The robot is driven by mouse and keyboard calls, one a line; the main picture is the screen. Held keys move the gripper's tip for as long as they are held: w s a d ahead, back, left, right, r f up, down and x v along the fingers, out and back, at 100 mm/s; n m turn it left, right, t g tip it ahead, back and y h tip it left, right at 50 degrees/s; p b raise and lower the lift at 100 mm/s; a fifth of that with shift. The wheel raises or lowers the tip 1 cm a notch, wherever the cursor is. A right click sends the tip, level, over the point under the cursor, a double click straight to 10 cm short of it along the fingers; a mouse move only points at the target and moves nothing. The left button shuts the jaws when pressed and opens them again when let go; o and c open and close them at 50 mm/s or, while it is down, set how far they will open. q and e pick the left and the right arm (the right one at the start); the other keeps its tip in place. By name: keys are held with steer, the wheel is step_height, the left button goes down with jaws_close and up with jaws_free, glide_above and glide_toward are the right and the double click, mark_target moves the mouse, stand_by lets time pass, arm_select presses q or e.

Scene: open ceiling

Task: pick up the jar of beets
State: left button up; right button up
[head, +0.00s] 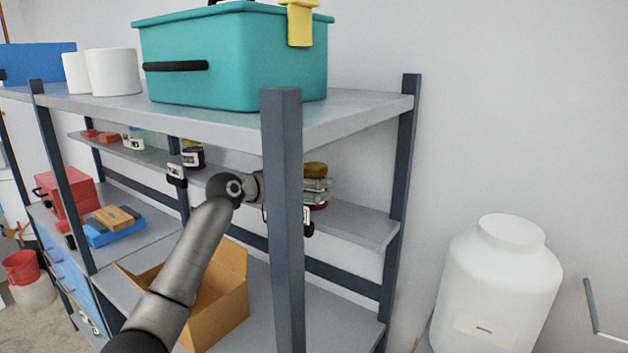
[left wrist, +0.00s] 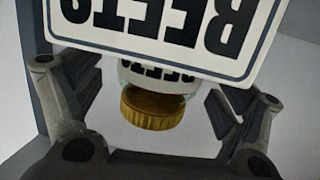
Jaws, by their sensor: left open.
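A jar with a gold lid (left wrist: 152,106) and a white label reading BEETS shows upside down in the left wrist view. It lies between the two fingers of my left gripper (left wrist: 152,92), which is open, with space between each finger and the lid. A large BEETS sign (left wrist: 150,30) covers part of the jar there. In the head view the jar (head: 316,170) stands on the middle shelf, just right of the front post, with a brownish lid. My left gripper is mostly hidden behind that post in the head view. My right gripper is not seen.
The dark front post (head: 284,210) stands close to my left arm. A teal bin (head: 230,60) sits on the top shelf. Another jar (head: 193,156) is further left on the middle shelf. An open cardboard box (head: 222,305) lies below. A white drum (head: 500,285) stands at right.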

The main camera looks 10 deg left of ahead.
arm_select(q)
steer(key=shift+x, duration=0.85)
steer(key=shift+f, duration=0.1)
steer(key=c, duration=1.5)
steer(key=shift+c, duration=0.2)
